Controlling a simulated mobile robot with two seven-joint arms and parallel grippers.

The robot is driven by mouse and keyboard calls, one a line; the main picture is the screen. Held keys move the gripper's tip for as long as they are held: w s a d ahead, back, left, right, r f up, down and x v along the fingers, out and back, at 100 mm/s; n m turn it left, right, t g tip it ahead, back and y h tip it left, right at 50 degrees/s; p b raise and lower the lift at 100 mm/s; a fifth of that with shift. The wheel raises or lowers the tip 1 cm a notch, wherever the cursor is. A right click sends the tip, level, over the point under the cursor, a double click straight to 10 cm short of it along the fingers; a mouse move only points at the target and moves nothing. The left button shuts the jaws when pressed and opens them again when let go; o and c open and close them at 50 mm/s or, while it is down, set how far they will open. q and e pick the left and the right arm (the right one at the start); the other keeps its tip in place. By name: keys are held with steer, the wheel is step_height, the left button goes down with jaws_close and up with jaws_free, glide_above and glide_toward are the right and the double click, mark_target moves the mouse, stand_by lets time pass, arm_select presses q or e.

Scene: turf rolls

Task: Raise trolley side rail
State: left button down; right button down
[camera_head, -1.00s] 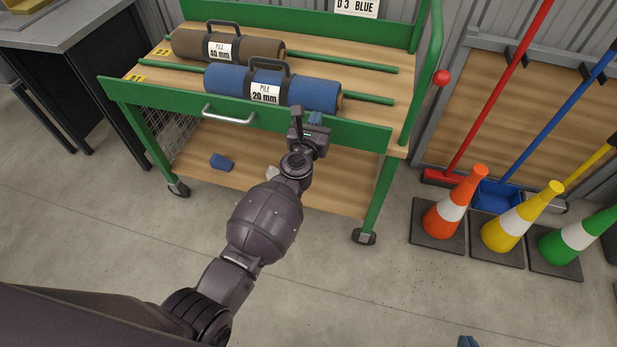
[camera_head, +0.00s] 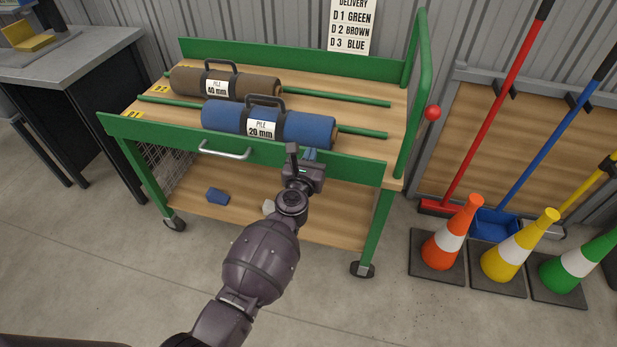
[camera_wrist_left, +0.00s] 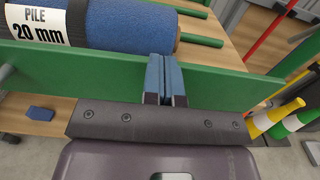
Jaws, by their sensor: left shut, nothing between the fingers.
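The trolley (camera_head: 300,95) has a green frame and wooden decks. Its green front side rail (camera_head: 345,167) runs along the near edge of the top deck and bears a silver handle (camera_head: 225,150) left of its middle. I cannot tell how far the rail stands above the deck. My left gripper (camera_head: 302,153) is at the rail, right of the handle. In the left wrist view its blue fingers (camera_wrist_left: 165,75) are together and empty, over the green rail (camera_wrist_left: 225,88); contact is not clear. My right gripper is not in view.
A brown roll (camera_head: 185,80) and a blue roll (camera_head: 300,127) lie on the top deck behind the rail. A blue block (camera_head: 217,196) lies on the lower shelf. Cones (camera_head: 440,240) and brooms (camera_head: 493,100) stand right. A grey bench (camera_head: 65,60) is left. The floor in front is clear.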

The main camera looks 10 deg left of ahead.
arm_select(q)
steer(key=s+p, duration=0.1)
steer(key=s, duration=0.8)
steer(key=shift+s+a, duration=0.35)
steer(key=shift+s, duration=0.05)
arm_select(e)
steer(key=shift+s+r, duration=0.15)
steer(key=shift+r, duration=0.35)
